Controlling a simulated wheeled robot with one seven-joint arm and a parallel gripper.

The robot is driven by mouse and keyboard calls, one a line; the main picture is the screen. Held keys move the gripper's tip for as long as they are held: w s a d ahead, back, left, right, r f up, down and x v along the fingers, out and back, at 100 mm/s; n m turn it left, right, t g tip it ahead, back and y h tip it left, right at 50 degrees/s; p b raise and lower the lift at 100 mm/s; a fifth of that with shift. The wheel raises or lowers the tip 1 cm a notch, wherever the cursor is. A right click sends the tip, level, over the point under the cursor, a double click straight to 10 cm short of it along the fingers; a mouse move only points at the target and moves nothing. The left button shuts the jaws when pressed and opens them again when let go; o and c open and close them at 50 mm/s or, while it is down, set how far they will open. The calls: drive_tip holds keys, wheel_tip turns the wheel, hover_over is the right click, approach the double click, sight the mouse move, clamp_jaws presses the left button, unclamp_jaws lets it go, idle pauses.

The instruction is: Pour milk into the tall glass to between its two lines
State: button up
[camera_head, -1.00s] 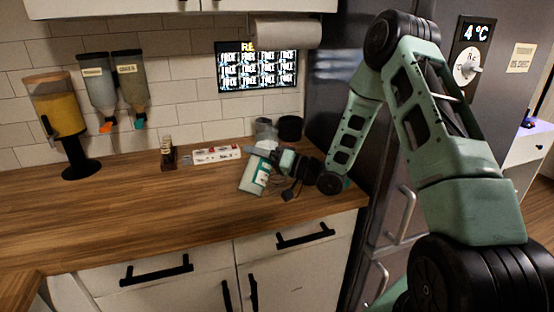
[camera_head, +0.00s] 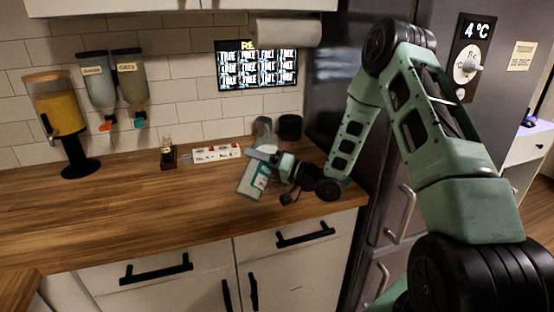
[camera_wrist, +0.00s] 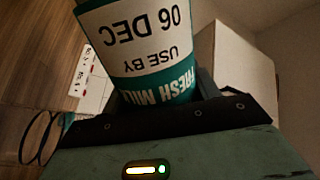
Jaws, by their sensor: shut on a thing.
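The milk carton (camera_head: 250,182), white with teal bands, is held tilted above the right part of the counter in the head view. My gripper (camera_head: 268,157) is shut on it. In the wrist view the carton (camera_wrist: 140,45) fills the top middle, its "use by 06 Dec" label upside down, between my gripper's fingers (camera_wrist: 165,105). At the left of the wrist view, a dark ring and a teal ring (camera_wrist: 66,122) look like lines on the clear tall glass, beside the carton. I cannot make out the glass, its milk level or any pouring in the head view.
A grey vessel (camera_head: 263,128) and a black container (camera_head: 290,127) stand behind my gripper. A white and red tray (camera_head: 217,153) and a small brown holder (camera_head: 168,155) are to the left. The fridge (camera_head: 335,75) bounds the right; the front counter is clear.

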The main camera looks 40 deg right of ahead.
drive_tip(key=shift+f+m, duration=0.3)
drive_tip(key=shift+s+a+f+m+t+p, duration=0.1)
drive_tip(key=shift+m+t+p, duration=0.1)
drive_tip(key=shift+m, duration=0.3)
drive_tip(key=shift+a+m+t+p, duration=0.1)
drive_tip(key=shift+m+p, duration=0.05)
drive_tip(key=shift+m, duration=0.35)
idle(0.4)
drive_tip(key=shift+a+r+m+h+p, duration=0.1)
drive_tip(key=shift+r+m+h+p, duration=0.2)
drive_tip(key=shift+r+m+p, duration=0.55)
idle(0.5)
drive_tip(key=shift+d+r+m+t+h+p, duration=0.15)
drive_tip(key=shift+d+r+m+t+p, duration=0.05)
drive_tip(key=shift+m+p, duration=0.45)
drive_tip(key=shift+d+r+m+t+h+p, duration=0.15)
drive_tip(key=shift+d+r+m+t+p, duration=0.05)
drive_tip(key=shift+m+p, duration=0.35)
idle(1.1)
drive_tip(key=shift+m, duration=0.45)
idle(1.0)
